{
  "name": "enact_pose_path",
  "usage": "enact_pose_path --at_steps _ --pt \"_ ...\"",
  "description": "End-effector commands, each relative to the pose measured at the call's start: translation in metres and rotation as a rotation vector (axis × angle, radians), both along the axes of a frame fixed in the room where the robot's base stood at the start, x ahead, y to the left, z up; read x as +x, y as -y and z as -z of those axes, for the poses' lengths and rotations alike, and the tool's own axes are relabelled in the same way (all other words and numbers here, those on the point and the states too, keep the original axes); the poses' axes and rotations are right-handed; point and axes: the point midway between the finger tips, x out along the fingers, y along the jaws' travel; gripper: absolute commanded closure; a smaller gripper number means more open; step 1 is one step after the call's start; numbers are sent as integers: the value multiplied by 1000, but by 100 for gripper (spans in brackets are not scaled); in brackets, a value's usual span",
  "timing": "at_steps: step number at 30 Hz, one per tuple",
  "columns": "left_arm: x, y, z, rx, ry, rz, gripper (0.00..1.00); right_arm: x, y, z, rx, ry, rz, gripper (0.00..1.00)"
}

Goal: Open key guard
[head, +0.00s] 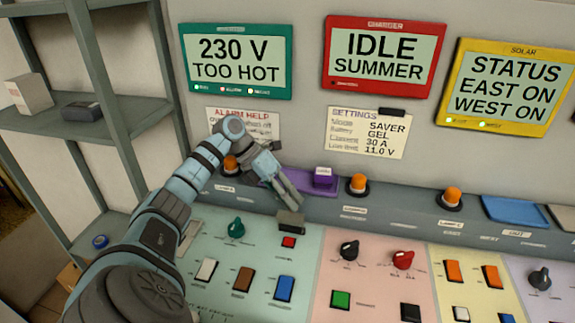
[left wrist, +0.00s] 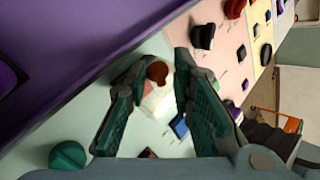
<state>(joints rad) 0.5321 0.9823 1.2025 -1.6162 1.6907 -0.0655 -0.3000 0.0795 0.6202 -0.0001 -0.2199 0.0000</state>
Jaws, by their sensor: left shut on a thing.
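How the fingertips touch the flap is partly hidden. My right gripper is not in view.
A teal knob (head: 236,228) and white, brown and blue (head: 285,288) buttons surround the spot. Orange lamps (head: 358,184) and a purple tray (head: 318,180) sit on the ledge behind. Screens hang above. A grey shelf (head: 90,115) stands at left.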

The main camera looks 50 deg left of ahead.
Motion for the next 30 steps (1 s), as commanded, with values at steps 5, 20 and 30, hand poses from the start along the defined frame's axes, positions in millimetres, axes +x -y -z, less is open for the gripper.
enact_pose_path --at_steps 5,20,30 --pt "-1 0 7 2 -12 1 62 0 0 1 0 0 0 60" --pt "-1 0 4 2 -6 1 62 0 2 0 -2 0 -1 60" --pt "2 6 3 18 19 13 62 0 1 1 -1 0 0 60"
